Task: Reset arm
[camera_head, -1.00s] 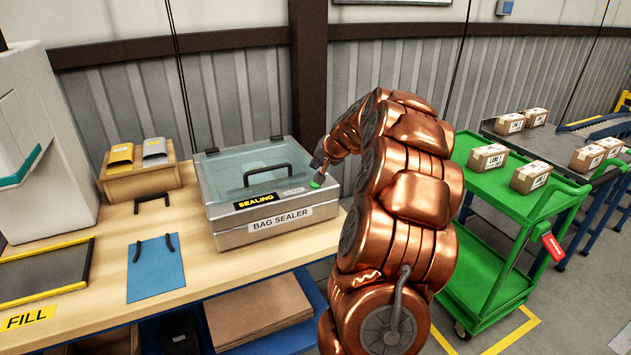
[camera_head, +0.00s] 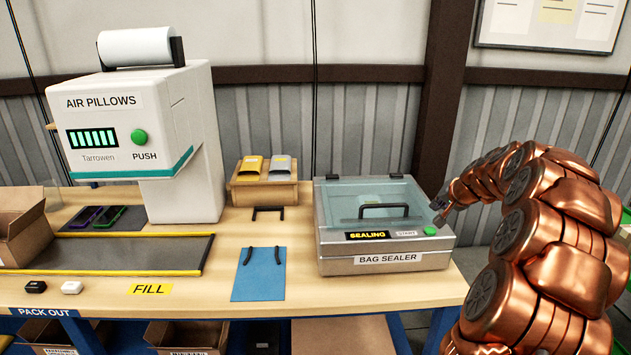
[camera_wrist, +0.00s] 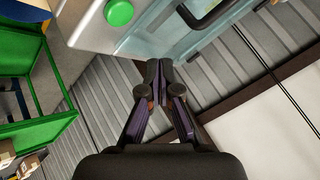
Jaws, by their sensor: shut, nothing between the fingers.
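My copper arm reaches in from the right in the head view. My gripper (camera_head: 438,208) is at its end, just above the right front corner of the bag sealer (camera_head: 386,262). In the wrist view my gripper (camera_wrist: 158,70) has its fingers together with nothing between them. The sealer's clear lid is down, and its display (camera_head: 368,235) reads SEALING. The green button (camera_head: 430,231) sits just below the fingertips, seemingly apart from them. The button also shows in the wrist view (camera_wrist: 119,12), above and left of the fingertips.
The air pillow machine (camera_head: 180,150) stands left on the wooden table (camera_head: 300,298). A blue bag (camera_head: 259,274) lies left of the sealer, with a wooden holder (camera_head: 264,190) behind. An open carton (camera_head: 22,232) is far left. A green cart (camera_wrist: 45,130) shows in the wrist view.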

